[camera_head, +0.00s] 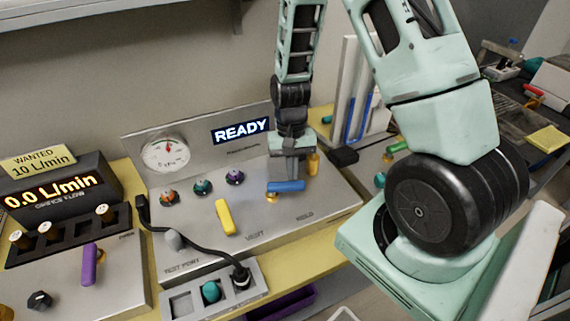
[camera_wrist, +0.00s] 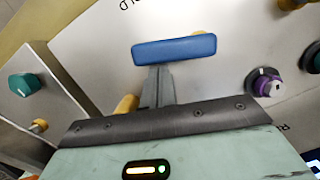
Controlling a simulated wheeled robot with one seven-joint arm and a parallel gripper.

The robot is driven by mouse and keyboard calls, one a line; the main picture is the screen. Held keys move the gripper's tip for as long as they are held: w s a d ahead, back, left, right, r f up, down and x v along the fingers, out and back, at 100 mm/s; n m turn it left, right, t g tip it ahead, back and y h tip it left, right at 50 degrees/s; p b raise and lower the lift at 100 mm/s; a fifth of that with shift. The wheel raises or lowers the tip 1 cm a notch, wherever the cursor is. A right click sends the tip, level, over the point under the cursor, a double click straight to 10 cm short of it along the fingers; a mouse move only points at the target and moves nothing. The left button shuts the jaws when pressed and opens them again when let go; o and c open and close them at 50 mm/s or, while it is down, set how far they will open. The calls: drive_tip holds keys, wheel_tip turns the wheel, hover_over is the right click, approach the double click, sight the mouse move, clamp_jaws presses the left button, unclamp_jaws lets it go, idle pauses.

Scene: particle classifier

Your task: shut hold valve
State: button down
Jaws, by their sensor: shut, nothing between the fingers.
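The valve with a blue bar handle (camera_head: 287,186) sits on the sloped grey panel above the HOLD label. Its handle lies crosswise, roughly level in the picture, with an orange-yellow pivot at its left end. It also shows in the wrist view (camera_wrist: 174,48), lengthwise across the top middle. My gripper (camera_head: 286,176) is over the panel, just behind the blue handle, pointing down. In the wrist view its shut fingers (camera_wrist: 155,82) reach up to the handle's near edge. I cannot tell whether they touch it. Nothing is held.
A yellow handle (camera_head: 225,217) stands left, above VENT. Orange, teal and purple knobs (camera_head: 235,177) line the panel behind. A yellow post (camera_head: 313,163) is close beside my gripper. A black cable (camera_head: 205,247) crosses the panel's front left. The display reads READY (camera_head: 241,130).

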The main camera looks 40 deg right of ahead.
drive_tip(key=b+v, duration=0.1)
drive_tip(key=v, duration=1.6)
drive_tip(key=shift+r, duration=0.2)
drive_tip(key=shift+d, duration=0.1)
